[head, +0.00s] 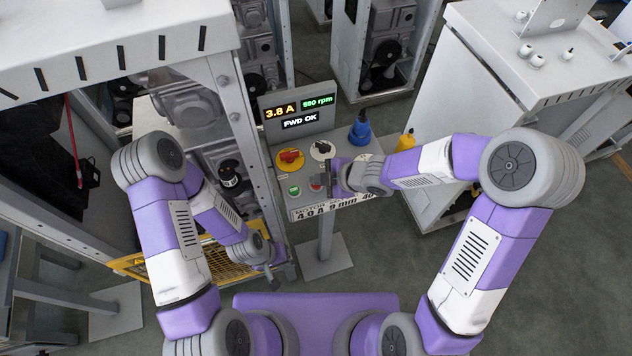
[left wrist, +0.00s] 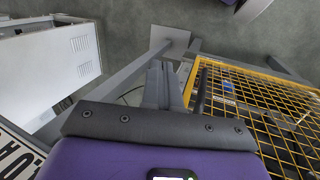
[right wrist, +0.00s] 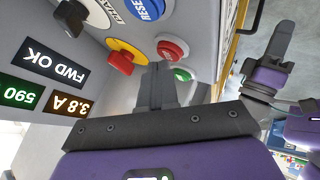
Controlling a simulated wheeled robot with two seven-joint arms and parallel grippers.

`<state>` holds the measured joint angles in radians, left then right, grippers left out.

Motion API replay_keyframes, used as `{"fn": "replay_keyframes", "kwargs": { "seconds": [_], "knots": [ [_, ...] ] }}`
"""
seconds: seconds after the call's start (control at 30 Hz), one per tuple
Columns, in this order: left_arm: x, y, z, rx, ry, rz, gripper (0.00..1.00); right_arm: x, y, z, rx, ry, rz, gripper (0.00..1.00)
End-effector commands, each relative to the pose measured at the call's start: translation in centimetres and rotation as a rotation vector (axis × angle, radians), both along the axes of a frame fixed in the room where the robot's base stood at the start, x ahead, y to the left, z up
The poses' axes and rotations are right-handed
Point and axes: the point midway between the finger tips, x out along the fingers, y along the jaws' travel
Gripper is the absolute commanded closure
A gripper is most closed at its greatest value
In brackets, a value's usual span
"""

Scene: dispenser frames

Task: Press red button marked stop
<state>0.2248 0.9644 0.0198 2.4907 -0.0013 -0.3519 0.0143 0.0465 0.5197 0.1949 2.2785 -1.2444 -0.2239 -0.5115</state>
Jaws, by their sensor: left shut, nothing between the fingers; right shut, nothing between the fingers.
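A green button (right wrist: 183,74) is next to the red one. A yellow-and-red switch (head: 290,159), a black knob (head: 321,150) and a blue RESET button (right wrist: 146,8) are also close by. A display reads "FWD OK" (head: 300,120). Yellow mesh (left wrist: 260,105) is near my left gripper.

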Motion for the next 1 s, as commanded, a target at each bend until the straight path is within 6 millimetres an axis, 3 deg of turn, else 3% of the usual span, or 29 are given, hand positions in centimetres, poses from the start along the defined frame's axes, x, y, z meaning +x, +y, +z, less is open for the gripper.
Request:
{"fn": "replay_keyframes", "kwargs": {
  "seconds": [0.57, 1.0],
  "knots": [
    [0.00, 0.00, -0.71, 0.000, 0.000, 0.000, 1.00, -0.02, 0.00, -0.80, 0.000, 0.001, 0.000, 1.00],
    [0.00, 0.00, -0.06, 0.000, 0.000, 0.000, 1.00, -0.02, -0.02, -0.18, -0.001, 0.001, -0.001, 1.00]
  ]
}}
